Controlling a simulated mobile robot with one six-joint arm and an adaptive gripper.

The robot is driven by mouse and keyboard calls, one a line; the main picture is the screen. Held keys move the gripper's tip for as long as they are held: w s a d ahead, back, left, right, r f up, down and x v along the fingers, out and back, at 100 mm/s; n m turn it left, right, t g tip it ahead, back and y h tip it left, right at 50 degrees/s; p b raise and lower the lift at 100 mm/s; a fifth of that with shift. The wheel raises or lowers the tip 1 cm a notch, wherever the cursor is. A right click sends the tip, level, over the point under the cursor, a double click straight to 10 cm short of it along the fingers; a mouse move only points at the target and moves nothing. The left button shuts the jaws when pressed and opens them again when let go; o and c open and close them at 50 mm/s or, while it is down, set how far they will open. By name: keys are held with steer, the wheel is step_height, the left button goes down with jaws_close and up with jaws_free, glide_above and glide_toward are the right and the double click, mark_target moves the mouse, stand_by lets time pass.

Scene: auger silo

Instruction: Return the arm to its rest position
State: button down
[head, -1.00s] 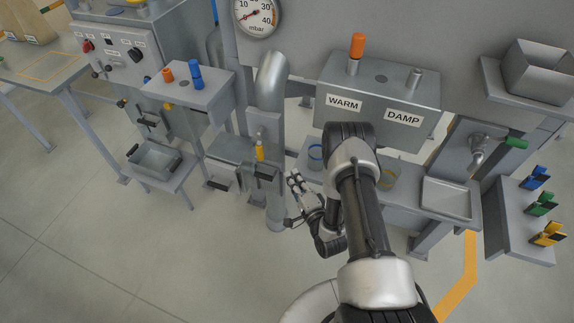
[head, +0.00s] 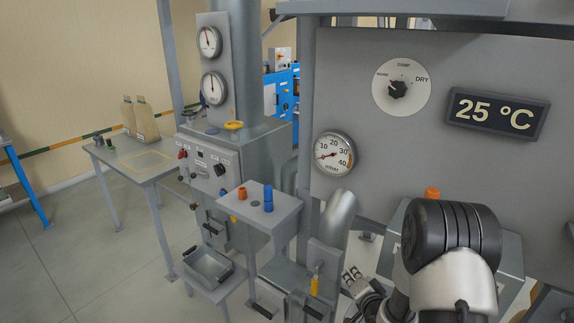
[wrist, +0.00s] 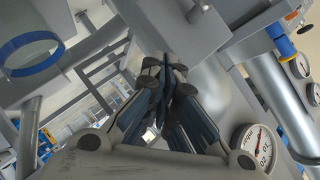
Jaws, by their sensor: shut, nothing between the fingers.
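My gripper (head: 352,275) shows in the head view just right of the grey curved pipe (head: 338,225), low in the picture. In the wrist view my gripper (wrist: 166,82) has its dark fingers drawn together, with nothing held between them. My arm rises at the right of the head view, its black and silver joint in front of a grey box with an orange peg (head: 432,193). In the head view a gap cannot be told between gripper and pipe.
A panel carries a dial (head: 397,88), a 25 °C display (head: 497,114) and a pressure gauge (head: 334,153). Left stand a shelf with orange and blue pegs (head: 285,212), an open tray (head: 208,268) and a table (head: 125,165). Floor at lower left is clear.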

steer(key=s+r+n+g+h, duration=0.1)
steer(key=s+r+n+g, duration=0.1)
steer(key=s+r, duration=0.6)
steer(key=s+r+n+g+h, duration=0.1)
steer(key=s+r+n+g, duration=0.25)
steer(key=r, duration=0.75)
steer(key=s+a+r+n+g, duration=0.1)
steer(key=s+a+r+n, duration=0.1)
steer(key=s, duration=1.1)
steer(key=s+a+r+n+g, duration=0.2)
steer(key=s+a, duration=0.1)
steer(key=s, duration=1)
steer(key=shift+s+r+y, duration=0.15)
steer(key=shift+r+y, duration=0.15)
steer(key=shift+r, duration=0.1)
steer(key=shift+g, duration=0.25)
